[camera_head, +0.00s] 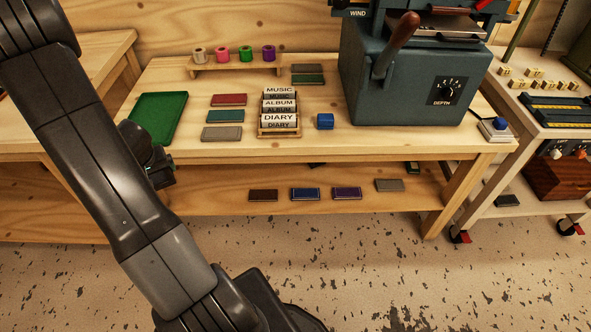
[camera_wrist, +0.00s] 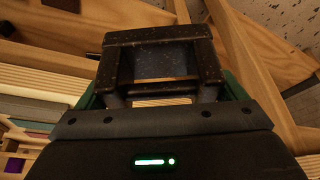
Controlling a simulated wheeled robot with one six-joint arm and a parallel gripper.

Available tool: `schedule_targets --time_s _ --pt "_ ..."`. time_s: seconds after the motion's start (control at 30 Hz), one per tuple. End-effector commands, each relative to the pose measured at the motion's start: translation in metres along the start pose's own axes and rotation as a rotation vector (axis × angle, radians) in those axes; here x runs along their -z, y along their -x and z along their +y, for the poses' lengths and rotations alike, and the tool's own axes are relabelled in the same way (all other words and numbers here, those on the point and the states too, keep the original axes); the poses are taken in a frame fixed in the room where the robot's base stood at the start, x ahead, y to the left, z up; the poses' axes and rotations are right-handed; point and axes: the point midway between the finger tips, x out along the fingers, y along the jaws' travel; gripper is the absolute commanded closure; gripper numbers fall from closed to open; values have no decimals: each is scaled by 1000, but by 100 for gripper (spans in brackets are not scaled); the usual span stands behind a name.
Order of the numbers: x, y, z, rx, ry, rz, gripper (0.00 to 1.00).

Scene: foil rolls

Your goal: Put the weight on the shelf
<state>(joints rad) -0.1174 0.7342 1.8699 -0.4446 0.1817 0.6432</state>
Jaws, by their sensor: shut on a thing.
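My gripper (camera_wrist: 160,92) fills the middle of the wrist view and is shut on a dark, speckled block that I take to be the weight (camera_wrist: 158,62). The weight sits between the fingers, and its far side is hidden. In the head view my gripper (camera_head: 158,165) shows only partly behind my arm, at the front left of the workbench, and the weight cannot be made out there. The lower shelf (camera_head: 225,190) runs under the bench top and holds several flat coloured slabs towards its middle and right.
A green tray (camera_head: 158,118) lies empty on the bench top (camera_head: 190,146). A label rack (camera_head: 279,133), a blue block (camera_head: 325,121), flat slabs and a large teal machine (camera_head: 400,85) stand to its right. A bench leg (camera_head: 450,200) bounds the shelf's right end.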

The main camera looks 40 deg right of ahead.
Motion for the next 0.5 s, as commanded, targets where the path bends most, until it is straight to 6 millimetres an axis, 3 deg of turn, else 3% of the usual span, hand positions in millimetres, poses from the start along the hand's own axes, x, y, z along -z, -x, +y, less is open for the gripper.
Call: schedule_targets --time_s 0.03,0.5 --pt "-4 -18 2 -3 -10 3 75" --pt "-21 -106 20 -45 -112 -5 75"
